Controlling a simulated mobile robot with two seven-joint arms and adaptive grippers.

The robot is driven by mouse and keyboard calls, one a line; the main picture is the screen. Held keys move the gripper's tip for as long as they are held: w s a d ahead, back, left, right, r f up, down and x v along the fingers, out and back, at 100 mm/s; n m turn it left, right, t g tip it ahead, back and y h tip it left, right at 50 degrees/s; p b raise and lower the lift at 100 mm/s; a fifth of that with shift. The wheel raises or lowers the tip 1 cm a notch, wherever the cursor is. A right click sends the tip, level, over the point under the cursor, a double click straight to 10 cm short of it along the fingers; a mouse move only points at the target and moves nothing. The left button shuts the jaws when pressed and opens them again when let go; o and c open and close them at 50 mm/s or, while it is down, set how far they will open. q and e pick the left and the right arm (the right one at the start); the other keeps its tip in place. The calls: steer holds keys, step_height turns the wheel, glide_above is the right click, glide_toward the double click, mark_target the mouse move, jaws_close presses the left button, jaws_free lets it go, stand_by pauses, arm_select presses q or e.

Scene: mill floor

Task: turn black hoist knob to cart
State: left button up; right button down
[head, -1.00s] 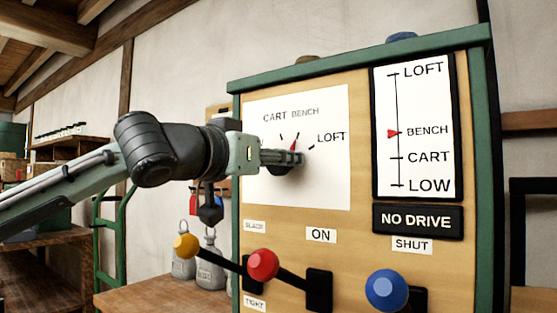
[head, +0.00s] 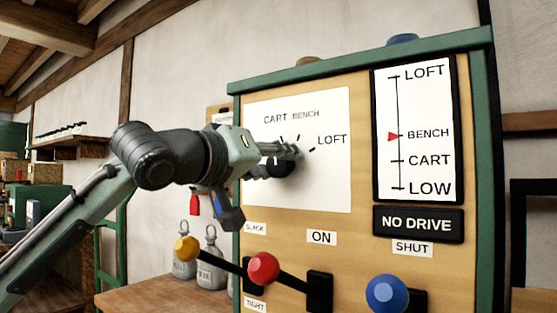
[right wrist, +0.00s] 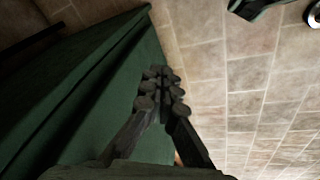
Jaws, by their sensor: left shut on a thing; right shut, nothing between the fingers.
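The black hoist knob (head: 283,169) sits on a white dial plate (head: 325,185) marked CART, BENCH and LOFT. My left gripper (head: 291,153) reaches in from the left and is shut on the knob, hiding most of it. I cannot see the knob's pointer, so its setting is hidden. On the gauge (head: 432,170) at right, the red arrow (head: 393,136) stands at BENCH. My right gripper (right wrist: 163,75) shows in the right wrist view, shut and empty, over a dark green surface and floor tiles.
A NO DRIVE sign (head: 417,221) is under the gauge. Grey weights (head: 211,262) stand on a wooden bench (head: 165,292) behind my left arm.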

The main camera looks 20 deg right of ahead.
arm_select(q)
steer(key=shift+n, duration=1)
arm_select(e)
steer(key=shift+f, duration=0.9)
steer(key=shift+w, duration=0.1)
arm_select(q)
steer(key=o, duration=1.1)
arm_select(e)
steer(key=shift+d+r, duration=0.1)
steer(key=shift+d, duration=0.1)
arm_select(q)
steer(key=v, duration=1.2)
